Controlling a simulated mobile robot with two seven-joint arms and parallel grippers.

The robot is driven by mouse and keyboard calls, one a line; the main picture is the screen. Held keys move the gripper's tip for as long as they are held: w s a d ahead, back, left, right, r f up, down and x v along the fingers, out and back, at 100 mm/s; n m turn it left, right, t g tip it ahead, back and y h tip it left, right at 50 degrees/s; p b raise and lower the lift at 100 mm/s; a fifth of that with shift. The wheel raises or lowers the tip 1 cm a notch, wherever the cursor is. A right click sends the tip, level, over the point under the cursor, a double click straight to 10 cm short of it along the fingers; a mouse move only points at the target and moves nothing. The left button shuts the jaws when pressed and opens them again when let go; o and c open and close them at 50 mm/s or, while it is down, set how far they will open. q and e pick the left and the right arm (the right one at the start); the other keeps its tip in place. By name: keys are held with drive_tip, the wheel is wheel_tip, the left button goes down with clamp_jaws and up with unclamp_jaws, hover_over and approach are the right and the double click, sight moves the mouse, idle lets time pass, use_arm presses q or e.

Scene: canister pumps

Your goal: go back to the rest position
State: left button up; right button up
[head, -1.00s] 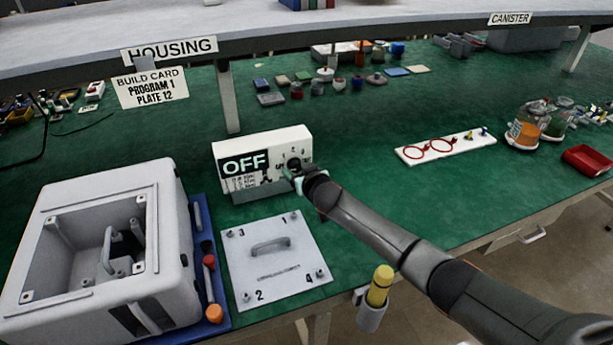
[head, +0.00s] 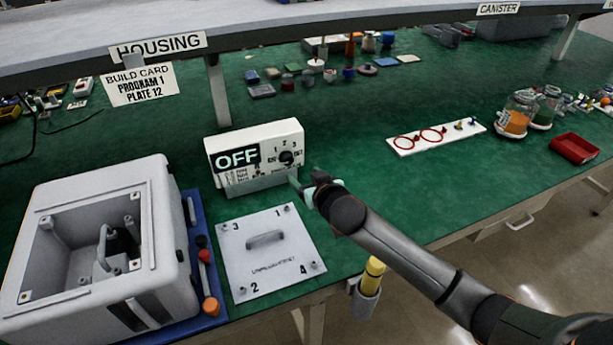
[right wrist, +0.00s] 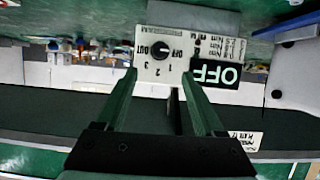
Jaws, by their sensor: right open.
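My right gripper (head: 304,188) is open and empty, just in front of and to the right of the white controller box (head: 222,149). The box has an "OFF" display and a black knob (head: 286,158) with positions around it, and the gripper is apart from the knob. In the right wrist view, the two green fingers (right wrist: 158,100) stand apart below the knob (right wrist: 159,50), with nothing between them. The "OFF" display (right wrist: 210,72) shows upside down there. My left gripper does not show in the head view.
A white plate (head: 270,262) with a handle lies in front of the box. The grey housing (head: 165,235) stands at left beside a blue mat (head: 200,310) with tools. A white strip (head: 405,147) with red rings and jars (head: 517,118) are at right. A shelf (head: 290,35) overhangs the bench.

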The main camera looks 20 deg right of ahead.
drive_tip(key=shift+s, duration=0.15)
idle(0.3)
drive_tip(key=s+f+g, duration=0.1)
drive_tip(key=s+f, duration=0.1)
drive_tip(key=s, duration=0.3)
drive_tip(key=s+a+f+g, duration=0.1)
drive_tip(key=s+f+g, duration=0.1)
drive_tip(key=s, duration=0.4)
drive_tip(key=s+f+g, duration=0.2)
drive_tip(key=s+f, duration=0.2)
drive_tip(key=s, duration=0.2)
drive_tip(key=shift+s+a+f, duration=0.15)
drive_tip(key=shift+a, duration=0.15)
drive_tip(key=s+d+f+n+g, duration=0.15)
drive_tip(key=s+g, duration=0.35)
drive_tip(key=s, duration=1.3)
drive_tip(key=w+a+f+t+y, duration=0.1)
drive_tip(key=w+a+f+t, duration=0.1)
drive_tip(key=f, duration=0.3)
drive_tip(key=w+a+f+t+y, duration=0.1)
drive_tip(key=w+a+f+t, duration=0.1)
drive_tip(key=f, duration=0.4)
drive_tip(key=shift+w+t, duration=0.25)
drive_tip(key=shift+t, duration=0.55)
drive_tip(key=shift+f, duration=0.1)
drive_tip(key=shift+c, duration=0.3)
